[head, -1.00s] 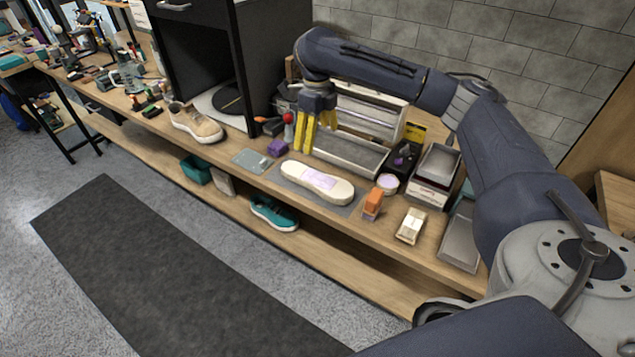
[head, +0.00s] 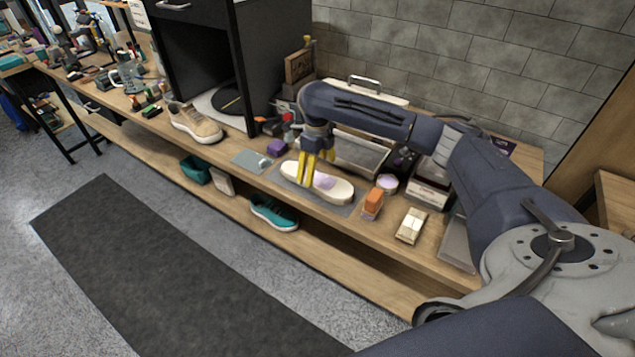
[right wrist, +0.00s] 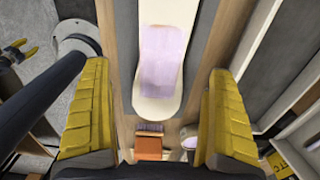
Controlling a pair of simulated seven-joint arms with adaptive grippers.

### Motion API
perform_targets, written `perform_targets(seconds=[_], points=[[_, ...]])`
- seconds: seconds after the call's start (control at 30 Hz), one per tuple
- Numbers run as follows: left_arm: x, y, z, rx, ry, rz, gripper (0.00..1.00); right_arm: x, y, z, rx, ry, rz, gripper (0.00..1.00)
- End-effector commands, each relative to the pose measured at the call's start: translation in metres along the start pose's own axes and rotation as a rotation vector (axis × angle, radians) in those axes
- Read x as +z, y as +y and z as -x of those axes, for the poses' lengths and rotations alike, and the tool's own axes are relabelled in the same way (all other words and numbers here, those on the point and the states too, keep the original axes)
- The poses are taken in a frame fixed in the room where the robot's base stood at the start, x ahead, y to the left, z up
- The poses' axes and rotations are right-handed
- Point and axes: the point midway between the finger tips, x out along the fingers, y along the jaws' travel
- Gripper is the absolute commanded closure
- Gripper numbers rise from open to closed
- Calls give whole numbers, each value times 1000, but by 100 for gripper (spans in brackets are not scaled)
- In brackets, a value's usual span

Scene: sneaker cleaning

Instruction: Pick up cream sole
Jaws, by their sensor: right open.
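The cream sole (head: 337,189) lies flat on a grey mat (head: 345,209) on the bench, with a pale purple patch on its upper face. My right gripper (head: 315,182) has yellow fingers, open and pointing down above the sole. In the head view its fingers hide part of the sole's middle. In the right wrist view the sole (right wrist: 162,60) shows between the two spread fingers, apart from both. I cannot tell whether the fingertips are level with the sole. In the right wrist view the gripper (right wrist: 160,110) is empty.
A beige sneaker (head: 196,123) and purple block (head: 277,147) are to the left. A teal shoe (head: 273,213) sits on the lower shelf.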

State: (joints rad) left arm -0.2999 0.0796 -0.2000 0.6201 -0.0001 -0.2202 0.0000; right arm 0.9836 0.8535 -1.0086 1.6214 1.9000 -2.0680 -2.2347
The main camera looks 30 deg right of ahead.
Motion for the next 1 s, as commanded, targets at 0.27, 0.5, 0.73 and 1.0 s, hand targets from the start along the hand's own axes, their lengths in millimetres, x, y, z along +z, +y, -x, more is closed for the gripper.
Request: perform_targets(seconds=[0.27,0.5,0.73,1.0], points=[[0,0,0,0,0,0,56,-2,0,-33,2,3,-1,8],[0,0,0,0,0,0,56,-2,-2,-49,0,2,-2,8],[0,0,0,0,0,0,56,-2,-2,-50,0,1,-1,8],[0,0,0,0,0,0,56,-2,-2,-50,0,1,-1,35]])
